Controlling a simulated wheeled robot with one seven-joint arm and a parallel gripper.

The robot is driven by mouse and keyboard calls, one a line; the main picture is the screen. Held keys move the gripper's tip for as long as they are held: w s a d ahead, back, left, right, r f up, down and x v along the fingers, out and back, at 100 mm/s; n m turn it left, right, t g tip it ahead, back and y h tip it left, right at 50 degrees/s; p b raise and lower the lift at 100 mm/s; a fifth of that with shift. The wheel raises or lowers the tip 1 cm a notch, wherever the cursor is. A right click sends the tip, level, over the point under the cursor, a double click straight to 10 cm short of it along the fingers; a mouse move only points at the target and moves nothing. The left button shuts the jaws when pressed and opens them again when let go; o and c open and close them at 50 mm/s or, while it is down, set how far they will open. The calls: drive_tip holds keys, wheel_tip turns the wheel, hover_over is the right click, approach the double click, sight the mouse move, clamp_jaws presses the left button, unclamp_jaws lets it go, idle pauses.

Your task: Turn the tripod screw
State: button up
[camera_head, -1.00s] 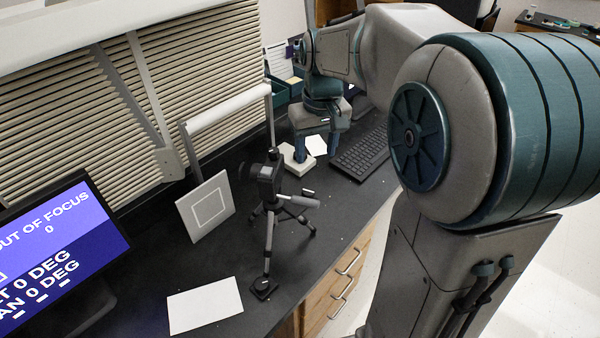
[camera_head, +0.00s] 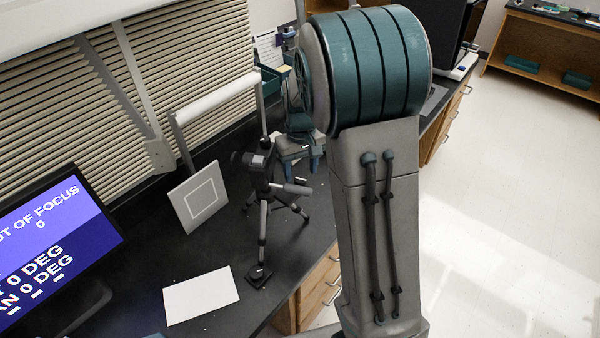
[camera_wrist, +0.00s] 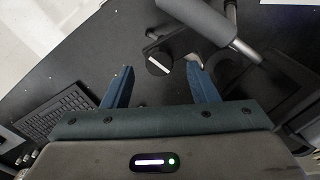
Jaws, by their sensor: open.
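The black tripod (camera_head: 263,185) stands upright on the dark bench, with a grey handle (camera_head: 296,188) out to its right. The handle also shows at the top of the wrist view (camera_wrist: 236,32). A black knob with a white line (camera_wrist: 158,65), seemingly the tripod screw, shows in the wrist view. My gripper (camera_wrist: 160,72) is open, and the knob appears between its blue fingertips in the picture; I see no contact. In the head view my gripper (camera_head: 301,165) is just behind and right of the tripod head, partly hidden by my arm.
A monitor (camera_head: 55,240) reads "OUT OF FOCUS 0". A framed white square target (camera_head: 200,204) and a white sheet (camera_head: 201,296) are near the tripod. A keyboard (camera_wrist: 55,112) lies left of my gripper in the wrist view. Open floor (camera_head: 480,230) is at right.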

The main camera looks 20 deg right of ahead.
sight(301, 181)
drive_tip(key=shift+f, duration=1.2)
drive_tip(key=c, duration=1)
drive_tip(key=shift+m, duration=0.3)
drive_tip(key=m, duration=0.3)
drive_tip(key=shift+m, duration=2)
